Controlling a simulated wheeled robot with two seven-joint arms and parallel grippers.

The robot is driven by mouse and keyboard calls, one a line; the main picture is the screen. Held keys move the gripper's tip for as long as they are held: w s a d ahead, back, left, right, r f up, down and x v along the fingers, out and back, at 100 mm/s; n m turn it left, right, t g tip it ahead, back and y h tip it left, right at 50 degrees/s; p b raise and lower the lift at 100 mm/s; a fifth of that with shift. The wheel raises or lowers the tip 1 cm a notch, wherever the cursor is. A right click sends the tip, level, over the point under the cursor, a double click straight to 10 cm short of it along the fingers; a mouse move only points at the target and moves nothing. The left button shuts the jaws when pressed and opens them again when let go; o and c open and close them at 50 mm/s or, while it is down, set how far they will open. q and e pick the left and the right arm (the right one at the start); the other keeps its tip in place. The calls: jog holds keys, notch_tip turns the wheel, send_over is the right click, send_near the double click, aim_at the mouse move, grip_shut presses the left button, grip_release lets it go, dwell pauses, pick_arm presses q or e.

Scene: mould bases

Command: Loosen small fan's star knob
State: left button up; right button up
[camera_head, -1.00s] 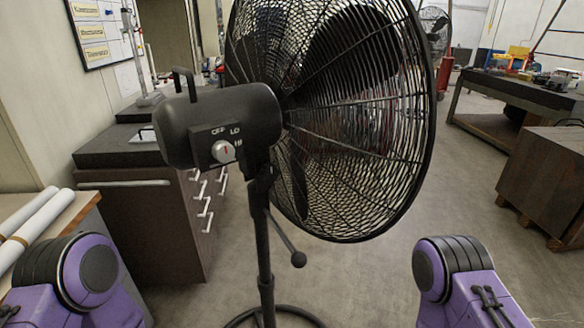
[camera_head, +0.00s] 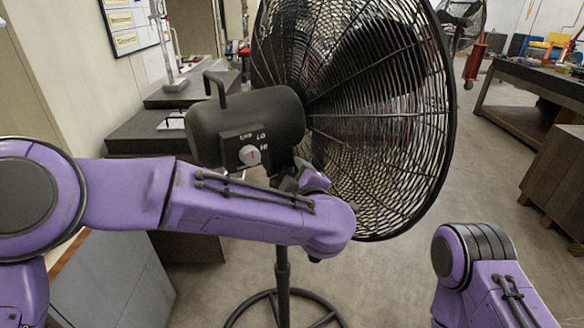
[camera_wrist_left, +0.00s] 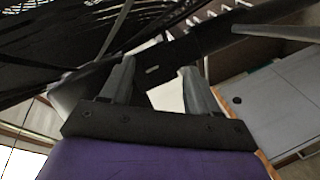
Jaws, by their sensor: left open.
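A black fan (camera_head: 375,110) on a round-based stand fills the middle of the head view. Its motor housing (camera_head: 225,125) has a grey dial (camera_head: 249,155) marked LO and HI. My left forearm crosses in front of the stand. My left gripper (camera_head: 291,178) is just below the housing, mostly hidden by my wrist. In the left wrist view its two grey fingers (camera_wrist_left: 157,72) are apart, with a dark slotted bar of the fan across their tips. I cannot tell whether they touch it. No star knob can be made out. My right gripper is out of view.
A second fan (camera_head: 460,18) stands far back. A dark cabinet (camera_head: 130,135) is behind the housing at left. A workbench (camera_head: 525,90) and a brown crate (camera_head: 557,180) are at right. The floor between is clear.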

pick_arm(q)
jog(key=shift+x, duration=0.9)
jog(key=shift+w, duration=0.15)
jog(key=c, duration=0.8)
jog(key=shift+o, duration=0.2)
jog(key=shift+f+b, duration=0.2)
jog(key=shift+b, duration=0.2)
jog(key=shift+d+f+n+t+y+b, duration=0.15)
jog(key=shift+n+t+y+b, duration=0.55)
jog(key=shift+n+b, duration=3.2)
jog(key=shift+a+f+n+t+y+b, duration=0.25)
jog(key=shift+n+t+b, duration=1.35)
jog(key=shift+b, duration=4)
jog(key=shift+d+f+n+t+y+b, duration=0.25)
jog(key=shift+n+y+b, duration=0.5)
jog(key=shift+n+b, duration=3.4)
jog(key=shift+m+b, duration=0.55)
jog(key=shift+b, duration=0.1)
